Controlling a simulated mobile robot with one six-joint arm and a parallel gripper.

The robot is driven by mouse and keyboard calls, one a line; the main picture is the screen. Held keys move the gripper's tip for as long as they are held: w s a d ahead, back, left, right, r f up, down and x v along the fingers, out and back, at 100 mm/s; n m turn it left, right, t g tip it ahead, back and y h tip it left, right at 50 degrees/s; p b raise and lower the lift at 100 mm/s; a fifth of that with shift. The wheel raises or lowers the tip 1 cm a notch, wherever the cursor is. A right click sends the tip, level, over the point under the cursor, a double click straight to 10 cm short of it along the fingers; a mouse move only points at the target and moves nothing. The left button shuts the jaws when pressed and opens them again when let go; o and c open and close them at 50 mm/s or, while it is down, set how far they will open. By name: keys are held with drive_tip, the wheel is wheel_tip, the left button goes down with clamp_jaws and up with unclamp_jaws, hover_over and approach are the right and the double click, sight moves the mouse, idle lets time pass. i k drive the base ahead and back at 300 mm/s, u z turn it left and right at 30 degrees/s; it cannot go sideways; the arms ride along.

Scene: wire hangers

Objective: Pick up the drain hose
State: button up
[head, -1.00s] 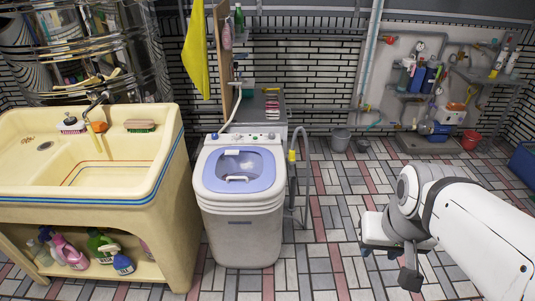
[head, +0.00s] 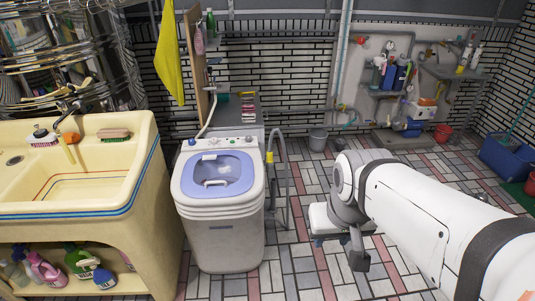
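The drain hose (head: 286,168) is a grey hose beside the right side of the white washing machine (head: 222,245). It arches up near the machine's top and runs down toward the floor, with a yellow piece (head: 269,156) on its left side. My gripper (head: 332,241) hangs low to the right of the hose, clear of it, in front of the tiled floor. Its two small dark fingers look apart, with nothing seen between them. Parts of the fingers are hard to make out. The hose's lower end is not clear.
A cream sink (head: 135,190) stands left of the machine, with bottles on its lower shelf. A grey bucket (head: 318,140) stands behind my arm. A blue bin (head: 503,155) is at the right. The patch of floor between hose and gripper is free.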

sight(269, 159)
drive_tip(key=i, duration=0.95)
drive_tip(key=z, duration=0.45)
drive_tip(key=i, duration=0.9)
